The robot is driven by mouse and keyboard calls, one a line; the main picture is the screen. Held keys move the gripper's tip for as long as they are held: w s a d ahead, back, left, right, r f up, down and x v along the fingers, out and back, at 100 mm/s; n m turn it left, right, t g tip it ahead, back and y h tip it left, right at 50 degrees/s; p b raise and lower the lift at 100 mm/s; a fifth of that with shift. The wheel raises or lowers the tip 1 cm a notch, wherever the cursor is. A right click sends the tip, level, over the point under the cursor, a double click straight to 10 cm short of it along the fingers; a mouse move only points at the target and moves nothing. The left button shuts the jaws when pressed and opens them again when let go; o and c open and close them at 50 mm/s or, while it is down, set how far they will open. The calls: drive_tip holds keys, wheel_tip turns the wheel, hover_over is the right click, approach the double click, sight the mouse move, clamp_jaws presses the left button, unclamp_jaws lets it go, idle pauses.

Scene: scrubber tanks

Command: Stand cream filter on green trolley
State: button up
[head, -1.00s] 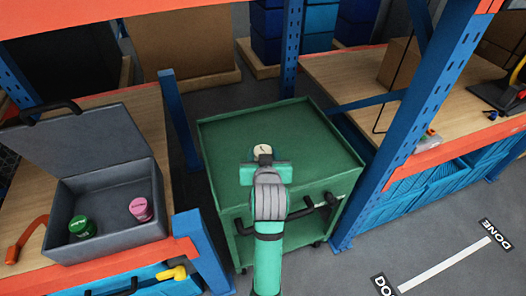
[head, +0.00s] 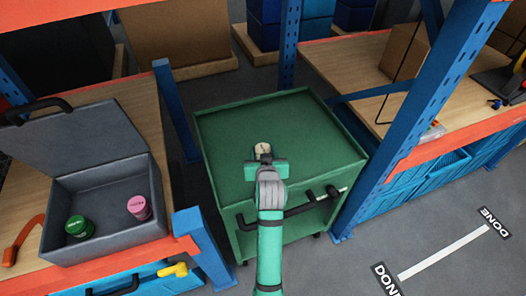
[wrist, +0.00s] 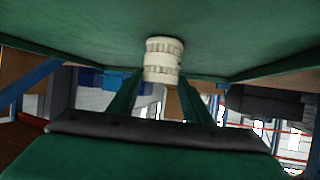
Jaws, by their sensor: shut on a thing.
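The cream filter (head: 262,149) is a short pale cylinder with darker marks round its side. My gripper (head: 263,160) is shut on it, over the front half of the green trolley (head: 240,125). In the wrist view the filter (wrist: 164,50) sits between the two green fingers (wrist: 163,105), with the trolley's top (wrist: 70,40) filling the upper part of the picture. Whether the filter's base touches the trolley top cannot be told. The filter's lower part is hidden in the head view.
The trolley top is otherwise bare, with a low rim and a dark front handle (head: 300,210). An open grey case (head: 110,235) at left holds a green tin (head: 78,226) and a pink tin (head: 139,207). Blue rack posts (head: 425,115) stand close by on both sides.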

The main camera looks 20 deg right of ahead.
drive_tip(key=shift+s+d+r, duration=0.1)
drive_tip(key=o, duration=1)
drive_tip(key=shift+o, duration=0.2)
